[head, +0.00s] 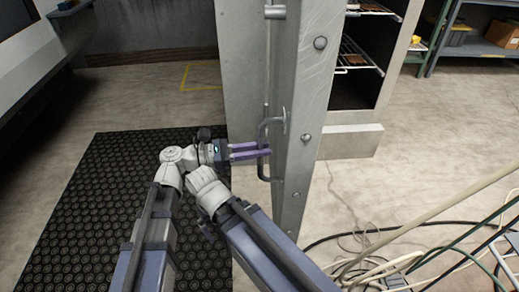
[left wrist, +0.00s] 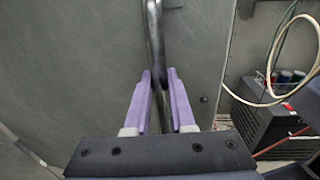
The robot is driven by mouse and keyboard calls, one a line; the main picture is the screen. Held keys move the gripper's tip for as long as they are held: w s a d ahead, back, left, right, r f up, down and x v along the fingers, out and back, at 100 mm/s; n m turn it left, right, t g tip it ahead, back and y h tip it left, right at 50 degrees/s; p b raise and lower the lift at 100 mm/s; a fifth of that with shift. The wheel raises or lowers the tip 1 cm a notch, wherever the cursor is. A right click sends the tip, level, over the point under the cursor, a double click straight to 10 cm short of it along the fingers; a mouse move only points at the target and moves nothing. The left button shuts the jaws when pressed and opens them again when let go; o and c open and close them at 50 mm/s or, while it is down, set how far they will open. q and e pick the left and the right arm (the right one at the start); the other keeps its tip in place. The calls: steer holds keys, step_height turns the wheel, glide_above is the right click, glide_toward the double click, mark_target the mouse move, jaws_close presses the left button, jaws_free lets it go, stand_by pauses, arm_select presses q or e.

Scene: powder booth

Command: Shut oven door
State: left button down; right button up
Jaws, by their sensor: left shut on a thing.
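The oven door (head: 305,90) is a tall grey metal slab standing open, its edge toward me. A grey bar handle (head: 264,135) is on its left face. My left gripper (head: 268,148), with purple fingers, is shut on the handle. In the left wrist view the handle (left wrist: 154,45) runs upright between the two fingers (left wrist: 161,85), in front of the door's face (left wrist: 80,60). The oven opening (head: 358,80) shows behind the door at the right, with wire racks inside. My right gripper does not show in the head view.
A black rubber mat (head: 85,200) lies on the floor at the left. Loose cables (head: 400,245) lie at the lower right, near the door's bottom. A shelf unit (head: 480,48) stands at the back right. Bare floor (head: 430,130) lies right of the oven.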

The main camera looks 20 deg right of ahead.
arm_select(q)
steer(key=shift+s+d, duration=0.1)
steer(key=shift+d, duration=0.1)
steer(key=c, duration=0.8)
jaws_free()
steer(key=shift+o, duration=0.2)
steer(key=w+a, duration=0.1)
steer(key=a, duration=0.6)
steer(key=shift+w+a, duration=0.2)
steer(key=shift+a, duration=0.15)
